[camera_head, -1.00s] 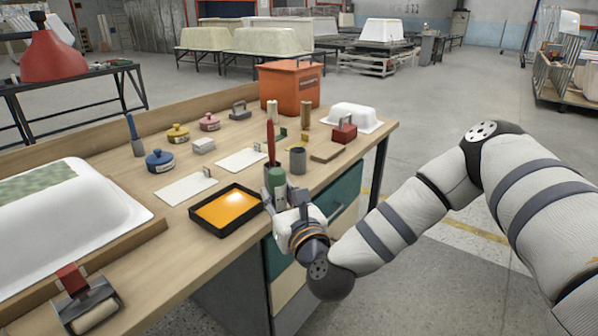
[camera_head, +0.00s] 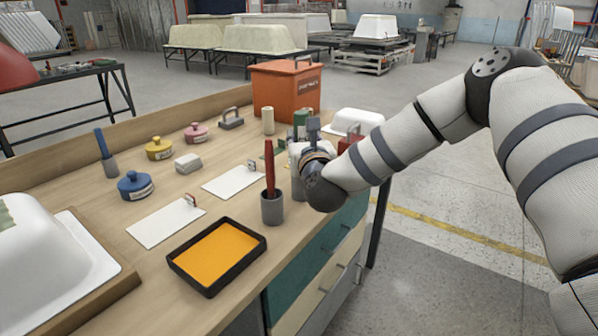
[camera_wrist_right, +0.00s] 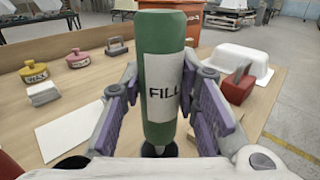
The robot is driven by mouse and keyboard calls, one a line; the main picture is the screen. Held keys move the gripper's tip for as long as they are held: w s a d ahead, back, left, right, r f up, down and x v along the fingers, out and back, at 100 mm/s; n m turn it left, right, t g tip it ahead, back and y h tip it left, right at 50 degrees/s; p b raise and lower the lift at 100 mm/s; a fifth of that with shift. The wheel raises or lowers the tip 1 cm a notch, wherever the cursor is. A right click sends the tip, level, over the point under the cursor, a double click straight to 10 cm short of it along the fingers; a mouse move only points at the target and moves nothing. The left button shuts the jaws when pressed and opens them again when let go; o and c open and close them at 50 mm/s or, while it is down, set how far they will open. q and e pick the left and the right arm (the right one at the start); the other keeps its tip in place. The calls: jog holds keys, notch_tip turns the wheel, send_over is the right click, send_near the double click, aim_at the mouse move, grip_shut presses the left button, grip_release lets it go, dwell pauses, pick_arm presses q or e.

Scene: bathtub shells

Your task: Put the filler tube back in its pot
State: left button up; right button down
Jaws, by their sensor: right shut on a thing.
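In the head view the tube's green top (camera_head: 301,118) shows above my right gripper (camera_head: 302,140). A grey pot (camera_head: 298,187) stands just below the gripper, partly covered by it; I cannot tell whether the tube's tip is inside it. Another grey pot (camera_head: 271,208) holds a red-handled tool (camera_head: 269,168). My left gripper is not in view.
A black tray of orange stuff (camera_head: 185,273) and white cards (camera_head: 165,221) lie to the left. An orange box (camera_head: 285,92), a beige cylinder (camera_head: 268,120) and a white tub model (camera_head: 358,121) stand behind. The bench's front edge is close by.

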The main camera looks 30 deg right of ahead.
jog(key=c, duration=2.4)
grip_release()
notch_tip(320, 180, down, 6)
jog(key=shift+s+a+r, duration=0.1)
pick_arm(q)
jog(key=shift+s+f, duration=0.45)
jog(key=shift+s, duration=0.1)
pick_arm(e)
jog(key=shift+r, duration=0.1)
jog(key=c, duration=1.2)
grip_release()
jog(key=shift+c, duration=0.2)
jog(key=shift+r, duration=0.15)
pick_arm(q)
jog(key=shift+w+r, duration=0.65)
pick_arm(e)
jog(key=v, duration=1.2)
